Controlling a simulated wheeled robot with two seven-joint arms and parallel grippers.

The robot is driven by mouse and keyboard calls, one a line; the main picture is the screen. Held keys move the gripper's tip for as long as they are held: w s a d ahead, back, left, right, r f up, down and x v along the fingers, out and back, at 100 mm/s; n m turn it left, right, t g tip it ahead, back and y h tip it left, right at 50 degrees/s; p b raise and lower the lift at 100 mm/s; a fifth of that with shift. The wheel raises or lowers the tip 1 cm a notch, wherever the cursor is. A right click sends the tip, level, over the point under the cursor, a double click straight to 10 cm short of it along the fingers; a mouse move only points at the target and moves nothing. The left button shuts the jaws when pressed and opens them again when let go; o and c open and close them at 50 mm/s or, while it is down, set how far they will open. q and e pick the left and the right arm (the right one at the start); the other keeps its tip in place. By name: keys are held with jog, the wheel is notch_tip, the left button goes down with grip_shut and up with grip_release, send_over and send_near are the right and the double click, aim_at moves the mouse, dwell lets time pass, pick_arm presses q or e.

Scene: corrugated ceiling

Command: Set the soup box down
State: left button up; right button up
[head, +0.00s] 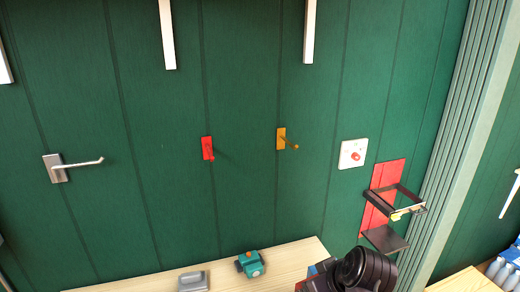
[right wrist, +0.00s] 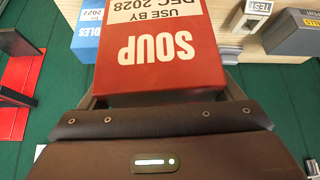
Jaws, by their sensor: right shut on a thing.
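The soup box (right wrist: 160,65) is red with a white band reading "USE BY DEC 2028" and "SOUP", upside down in the right wrist view. My right gripper (right wrist: 162,98) is shut on it, with the dark fingers at its sides. Whether its underside touches the wooden surface is hidden. In the head view my dark right wrist (head: 365,268) is at the bottom edge, with a small red and blue patch beside it that I cannot identify for sure. My left gripper is out of view.
A blue box (right wrist: 90,32) stands close beside the soup box on the wooden surface (right wrist: 232,14). A grey case (right wrist: 298,35) and a TEST block (right wrist: 258,10) lie at right.

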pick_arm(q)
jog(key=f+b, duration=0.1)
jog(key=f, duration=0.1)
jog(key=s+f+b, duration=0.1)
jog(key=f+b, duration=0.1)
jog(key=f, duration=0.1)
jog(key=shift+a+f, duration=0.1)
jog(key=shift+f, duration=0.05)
pick_arm(e)
jog(key=s+d+f, duration=0.3)
jog(key=s+d, duration=0.3)
jog(key=shift+d+f+n, duration=0.2)
jog(key=shift+d+n, duration=0.2)
